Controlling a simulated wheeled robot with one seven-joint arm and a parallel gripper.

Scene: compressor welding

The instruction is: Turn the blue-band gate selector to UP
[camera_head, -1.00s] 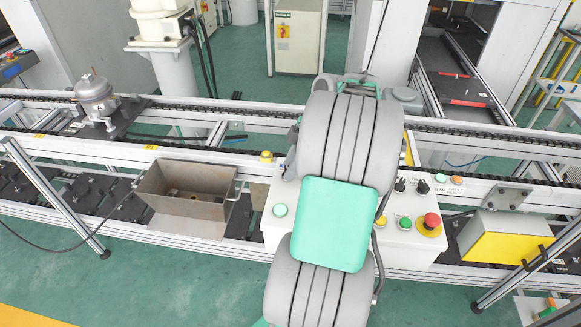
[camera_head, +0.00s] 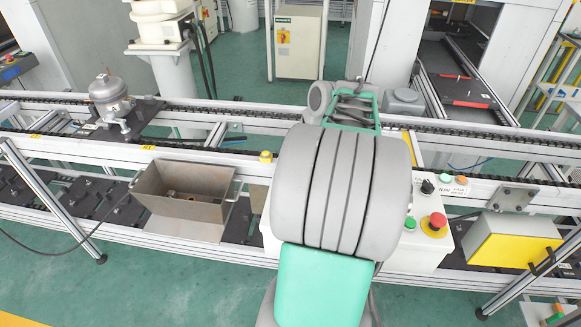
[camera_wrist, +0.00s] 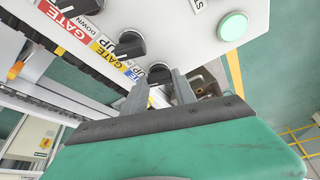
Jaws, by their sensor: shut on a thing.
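The blue-band gate selector (camera_wrist: 159,69) is a black knob on the white control panel in the wrist view. Its blue-band label (camera_wrist: 133,73) is mostly hidden behind my finger. My gripper (camera_wrist: 161,79) has its two grey fingers on either side of this knob and is shut on it. The fingers cover much of the knob, so its pointing direction cannot be read. In the head view my arm hides this selector and most of the panel.
Beside it are the yellow-band selector (camera_wrist: 130,45) and red-band selector (camera_wrist: 86,5). A green button (camera_wrist: 233,26) sits on the same panel. The head view shows a red emergency stop (camera_head: 437,221), a metal bin (camera_head: 184,192) and a compressor (camera_head: 109,97) on the conveyor.

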